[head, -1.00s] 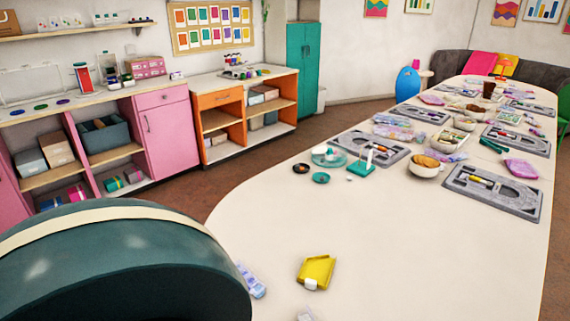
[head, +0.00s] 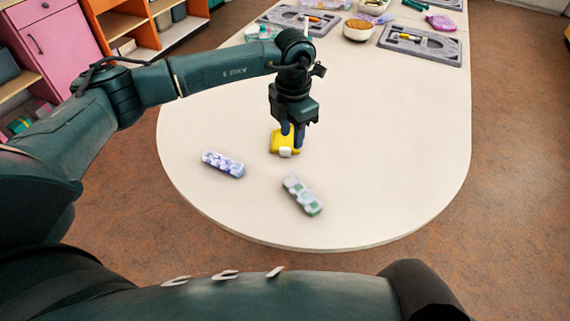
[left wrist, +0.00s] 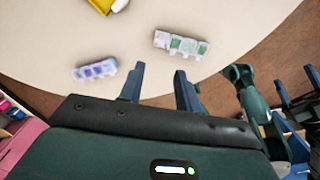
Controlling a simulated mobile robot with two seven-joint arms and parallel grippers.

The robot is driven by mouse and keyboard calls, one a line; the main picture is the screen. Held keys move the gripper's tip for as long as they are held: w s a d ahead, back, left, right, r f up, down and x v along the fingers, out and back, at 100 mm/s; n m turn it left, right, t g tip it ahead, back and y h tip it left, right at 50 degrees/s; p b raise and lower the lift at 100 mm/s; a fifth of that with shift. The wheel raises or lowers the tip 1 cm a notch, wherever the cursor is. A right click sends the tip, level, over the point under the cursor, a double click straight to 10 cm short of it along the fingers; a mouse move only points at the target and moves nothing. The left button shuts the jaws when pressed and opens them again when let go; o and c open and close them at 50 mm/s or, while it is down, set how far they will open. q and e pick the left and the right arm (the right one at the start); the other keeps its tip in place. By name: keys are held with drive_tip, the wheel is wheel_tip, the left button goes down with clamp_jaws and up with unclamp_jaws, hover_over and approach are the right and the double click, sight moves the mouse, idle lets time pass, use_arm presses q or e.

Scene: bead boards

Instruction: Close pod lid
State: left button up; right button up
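A small yellow case (head: 280,146) with a white tab lies on the near end of the table; its edge shows in the left wrist view (left wrist: 101,5). A strip pod with purple-blue cells (head: 223,164) lies to its left, and one with green cells (head: 303,195) lies nearer me. Both show in the left wrist view, purple (left wrist: 95,70) and green (left wrist: 181,43). I cannot tell which lid is open. My left gripper (head: 292,134) overlaps the yellow case in the head view; its open fingers (left wrist: 158,78) are empty and apart from it. My right gripper (left wrist: 297,80) appears open beyond the table edge.
The rounded white table (head: 390,180) has clear room to the right of the pods. Grey trays (head: 420,44) and a bowl (head: 357,30) stand farther back. Pink and orange cabinets (head: 130,20) stand at the left.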

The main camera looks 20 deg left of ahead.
use_arm(q)
wheel_tip(320, 180, down, 12)
drive_tip(key=shift+r+p, duration=0.2)
drive_tip(key=shift+p, duration=0.3)
use_arm(e)
drive_tip(key=shift+s+d+r, duration=0.1)
drive_tip(key=shift+d+r, duration=0.05)
drive_tip(key=shift+d, duration=0.05)
use_arm(q)
drive_tip(key=c, duration=0.7)
drive_tip(key=shift+o, duration=0.2)
